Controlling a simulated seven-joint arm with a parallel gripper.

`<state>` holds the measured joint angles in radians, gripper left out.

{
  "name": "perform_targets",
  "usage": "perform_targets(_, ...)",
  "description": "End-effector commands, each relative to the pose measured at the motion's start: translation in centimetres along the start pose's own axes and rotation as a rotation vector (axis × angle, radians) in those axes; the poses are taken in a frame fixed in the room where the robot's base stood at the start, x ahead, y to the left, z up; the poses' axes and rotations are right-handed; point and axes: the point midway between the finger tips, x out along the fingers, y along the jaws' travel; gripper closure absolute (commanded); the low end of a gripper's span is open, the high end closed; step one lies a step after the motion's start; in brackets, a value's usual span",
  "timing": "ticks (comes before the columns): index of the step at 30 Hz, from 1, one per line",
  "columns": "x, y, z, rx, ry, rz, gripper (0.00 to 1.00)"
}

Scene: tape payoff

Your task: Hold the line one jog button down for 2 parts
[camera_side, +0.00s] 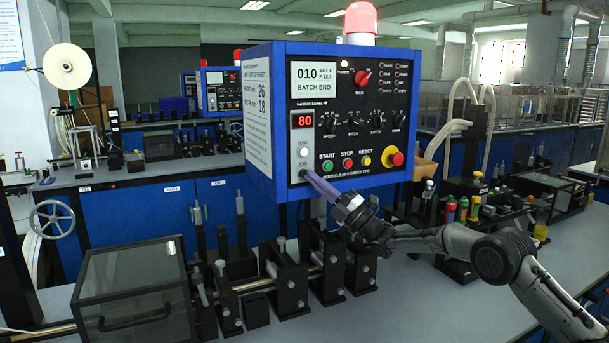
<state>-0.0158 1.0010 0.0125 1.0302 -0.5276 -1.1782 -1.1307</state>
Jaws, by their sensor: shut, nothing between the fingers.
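A blue control box (256,170) with a dark front panel stands in the middle. Its screen (315,85) reads 010 and BATCH END, with small set figures beside it. A red readout (303,120) shows 80. Below that readout is a white button (303,152), and the jog button lies under it, hidden or nearly hidden by my fingertips. My gripper (307,175) is shut and empty, its slim purple fingers reaching up and left to the panel's lower left. The tips look at or very close to the jog button; I cannot tell whether it is pressed in.
Green START (327,165), red STOP (347,164) and yellow RESET buttons, plus a red emergency knob (393,158), sit right of my fingers. Black guide blocks (290,283) and a clear-lidded box (133,290) stand on the bench below. Bare grey bench lies at front right.

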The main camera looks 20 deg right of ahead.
Motion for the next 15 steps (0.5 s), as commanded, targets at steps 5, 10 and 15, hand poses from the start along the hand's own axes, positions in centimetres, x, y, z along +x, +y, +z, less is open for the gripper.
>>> perform_targets(5,0.0,0.0,0.0,0.000,0.000,0.000,1.00)
perform_targets(10,-0.2,0.1,-0.1,0.000,0.000,0.000,1.00)
perform_targets(15,-1.1,0.9,-0.8,0.001,0.000,-0.001,1.00)
